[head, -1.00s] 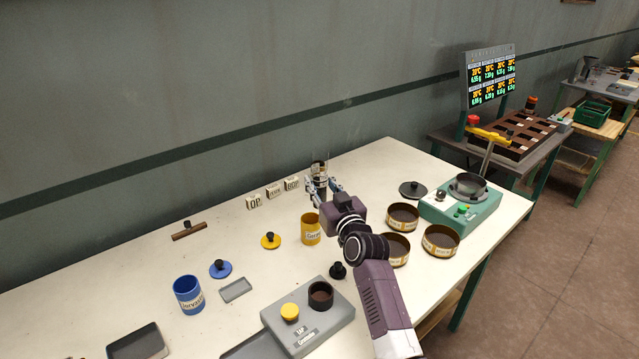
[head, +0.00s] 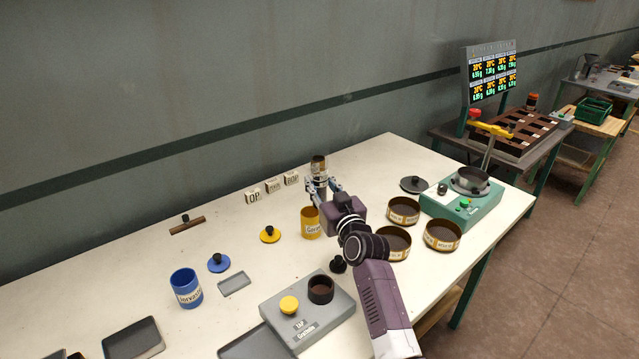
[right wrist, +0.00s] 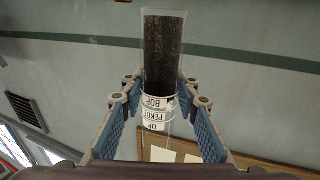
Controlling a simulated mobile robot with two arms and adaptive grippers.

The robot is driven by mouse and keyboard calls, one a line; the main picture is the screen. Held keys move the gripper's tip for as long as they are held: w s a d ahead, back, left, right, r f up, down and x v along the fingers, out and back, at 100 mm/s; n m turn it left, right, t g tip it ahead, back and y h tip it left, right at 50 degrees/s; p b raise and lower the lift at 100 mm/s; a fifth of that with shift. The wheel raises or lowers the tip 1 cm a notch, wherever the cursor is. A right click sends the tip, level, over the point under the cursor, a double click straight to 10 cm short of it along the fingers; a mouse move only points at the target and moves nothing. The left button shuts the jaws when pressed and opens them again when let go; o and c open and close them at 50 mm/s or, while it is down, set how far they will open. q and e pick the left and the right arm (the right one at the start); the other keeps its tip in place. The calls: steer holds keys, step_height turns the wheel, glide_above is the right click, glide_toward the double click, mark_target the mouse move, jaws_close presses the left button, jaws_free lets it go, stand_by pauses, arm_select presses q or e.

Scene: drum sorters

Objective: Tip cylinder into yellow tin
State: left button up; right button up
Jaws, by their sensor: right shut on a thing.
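My right gripper (head: 318,183) is shut on a clear cylinder (head: 319,165) and holds it roughly upright above the far side of the table. In the right wrist view the cylinder (right wrist: 164,55) has dark grains in its upper part and bands lettered OP, PEKOE and BOP lower down. The finger pads of the gripper (right wrist: 163,115) stand on both sides of it. The yellow tin (head: 309,224) stands upright on the table, just left of my right wrist and nearer than the cylinder. My arm partly covers its right side. My left gripper is not in view.
A yellow lid (head: 270,234) lies left of the tin. Lettered blocks (head: 273,188) stand behind it. A blue tin (head: 186,288), a grey tap device (head: 335,312), several brown round pans (head: 404,210) and a green machine (head: 462,205) stand around. The table's far left is fairly clear.

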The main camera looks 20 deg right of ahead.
steer(key=shift+f, duration=0.25)
steer(key=shift+d+r, duration=0.1)
steer(key=shift+r, duration=0.05)
steer(key=shift+s+d+r+n+g+p, duration=0.1)
steer(key=shift+s+d+n+g+p, duration=0.2)
steer(key=shift+d+n+p, duration=0.5)
steer(key=shift+s+d+n+g+p, duration=0.2)
steer(key=shift+n+g+p, duration=0.25)
steer(key=shift+p, duration=0.65)
steer(key=shift+s+d+n+g+h+p, duration=0.35)
steer(key=shift+d+n+p, duration=0.35)
steer(key=shift+p, duration=0.3)
steer(key=shift+d+n+h+p, duration=0.2)
steer(key=shift+n+h+p, duration=0.05)
steer(key=shift+n+p, duration=0.25)
steer(key=shift+s+d+f+n+g, duration=0.15)
steer(key=shift+d+f+n+g, duration=0.1)
steer(key=shift+n+g, duration=0.15)
